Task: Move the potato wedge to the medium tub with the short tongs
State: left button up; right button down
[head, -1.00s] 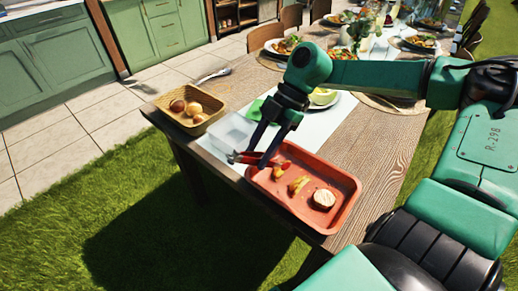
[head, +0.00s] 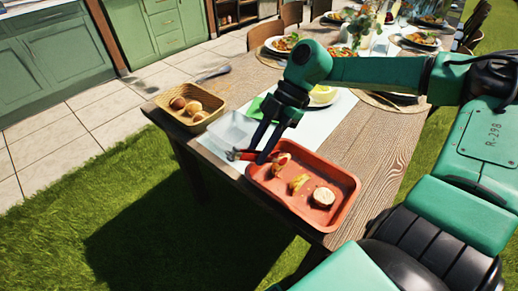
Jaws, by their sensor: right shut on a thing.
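My right gripper (head: 258,153) is shut on the short tongs (head: 241,155), whose red part shows beside the fingers at the left end of the orange-red tray (head: 339,217). A yellow piece that looks like the potato wedge (head: 299,183) lies in the middle of the tray. I see no contact between it and the tongs. A clear tub (head: 230,130), which may be the medium tub, stands on the pale mat just behind the gripper. The fingers partly hide the tub's right side. My left gripper is not in view.
A basket (head: 187,124) with several round items stands at the table's left corner. A green item (head: 257,108) lies behind the tub. Set plates fill the far table.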

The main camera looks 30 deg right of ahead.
pick_arm(q)
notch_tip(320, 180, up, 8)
jog(key=p, duration=0.7)
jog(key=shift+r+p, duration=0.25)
jog(key=shift+p, duration=0.05)
pick_arm(e)
notch_tip(320, 180, up, 10)
